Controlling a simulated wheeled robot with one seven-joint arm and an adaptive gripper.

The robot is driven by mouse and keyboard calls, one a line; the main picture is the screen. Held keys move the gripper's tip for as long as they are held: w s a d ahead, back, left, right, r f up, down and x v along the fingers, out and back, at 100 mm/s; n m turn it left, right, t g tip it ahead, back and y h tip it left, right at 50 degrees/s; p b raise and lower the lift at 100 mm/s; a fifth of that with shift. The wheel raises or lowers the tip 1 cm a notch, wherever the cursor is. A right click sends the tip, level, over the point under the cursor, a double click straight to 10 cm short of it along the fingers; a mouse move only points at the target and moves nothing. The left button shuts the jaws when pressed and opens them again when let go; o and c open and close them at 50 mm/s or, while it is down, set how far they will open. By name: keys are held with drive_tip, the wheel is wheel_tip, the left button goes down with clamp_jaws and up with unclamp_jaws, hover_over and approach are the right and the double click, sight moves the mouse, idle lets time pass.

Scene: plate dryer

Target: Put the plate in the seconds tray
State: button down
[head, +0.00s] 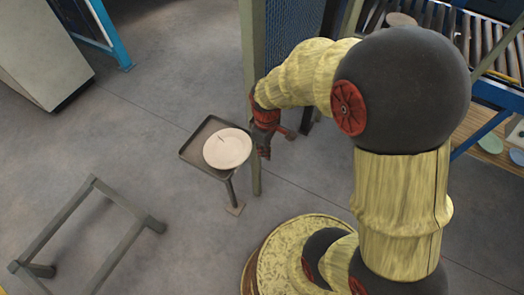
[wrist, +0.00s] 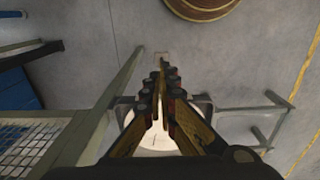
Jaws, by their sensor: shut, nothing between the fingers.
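A pale, round plate (head: 227,148) with a small dark mark lies on the dark square tray (head: 190,155), which stands on a single post. The plate covers most of the tray's right part. My gripper (head: 264,152) is just right of the tray, apart from the plate in the head view. In the wrist view my gripper (wrist: 163,72) has its fingertips together and holds nothing. The plate (wrist: 150,140) shows behind the fingers there, partly hidden by them. The tray's edge (wrist: 203,100) shows beside it.
A tall post (head: 249,60) with a mesh panel (head: 296,35) stands close behind my gripper. A roller conveyor (head: 480,35) is at upper right. A low metal frame (head: 75,225) stands on the floor at lower left. Open floor lies between the frame and the tray.

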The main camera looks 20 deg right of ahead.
sight(241, 153)
drive_tip(key=w+a+f+b, duration=0.2)
drive_tip(key=w+f+b, duration=0.1)
drive_tip(key=f, duration=0.4)
drive_tip(key=shift+a+f+b, duration=0.15)
drive_tip(key=shift+f+b, duration=0.05)
drive_tip(key=shift+b, duration=0.25)
drive_tip(key=shift+w+a, duration=0.1)
drive_tip(key=shift+w, duration=0.1)
drive_tip(key=w+a, duration=0.1)
drive_tip(key=w+a+p, duration=0.1)
drive_tip(key=w, duration=0.1)
drive_tip(key=w+a+p, duration=0.1)
drive_tip(key=w, duration=0.1)
drive_tip(key=shift+w+a, duration=0.15)
drive_tip(key=shift+a, duration=0.25)
drive_tip(key=shift+d, duration=0.1)
